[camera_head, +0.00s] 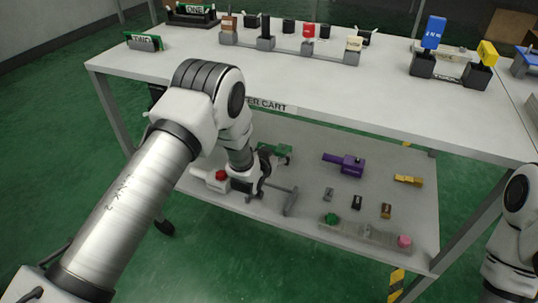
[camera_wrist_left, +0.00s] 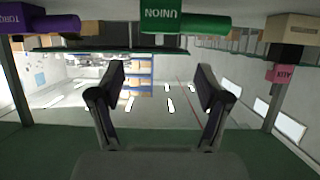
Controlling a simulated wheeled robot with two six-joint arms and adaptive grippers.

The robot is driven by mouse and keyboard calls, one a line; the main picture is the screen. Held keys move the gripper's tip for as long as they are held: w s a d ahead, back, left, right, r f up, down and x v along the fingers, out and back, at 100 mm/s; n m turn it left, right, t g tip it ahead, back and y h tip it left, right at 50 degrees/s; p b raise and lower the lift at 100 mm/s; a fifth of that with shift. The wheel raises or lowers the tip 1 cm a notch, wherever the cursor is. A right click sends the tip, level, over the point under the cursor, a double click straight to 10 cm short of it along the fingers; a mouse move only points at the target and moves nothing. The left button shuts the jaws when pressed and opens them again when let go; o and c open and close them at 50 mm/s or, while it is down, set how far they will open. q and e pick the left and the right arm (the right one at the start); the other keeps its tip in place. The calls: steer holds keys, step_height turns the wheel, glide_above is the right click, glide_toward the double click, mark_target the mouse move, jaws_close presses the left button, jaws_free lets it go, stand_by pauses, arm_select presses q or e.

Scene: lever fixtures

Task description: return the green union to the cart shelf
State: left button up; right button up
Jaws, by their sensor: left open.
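The green union (camera_wrist_left: 185,24), with its name upside down, shows at the top of the left wrist view. In the head view a green piece (camera_head: 283,152), which looks like the same union, lies on the cart's lower shelf (camera_head: 310,180), partly hidden behind my left gripper (camera_head: 262,186). My left gripper is low over the left part of that shelf. In the left wrist view its two fingers (camera_wrist_left: 161,92) are spread, with nothing between them, and the union is apart from them. My right gripper is out of view.
A purple tool (camera_head: 346,164), a yellow piece (camera_head: 408,180), several small blocks and a rack with green and pink knobs (camera_head: 364,233) share the lower shelf. The cart's upper deck (camera_head: 330,92) overhangs it and carries lever fixtures. My right arm shows at the right edge.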

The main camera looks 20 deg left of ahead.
arm_select(q)
steer(key=p+v, duration=0.1)
steer(key=v, duration=0.5)
steer(key=shift+s+r, duration=0.2)
steer(key=shift+s, duration=0.15)
stand_by(1.0)
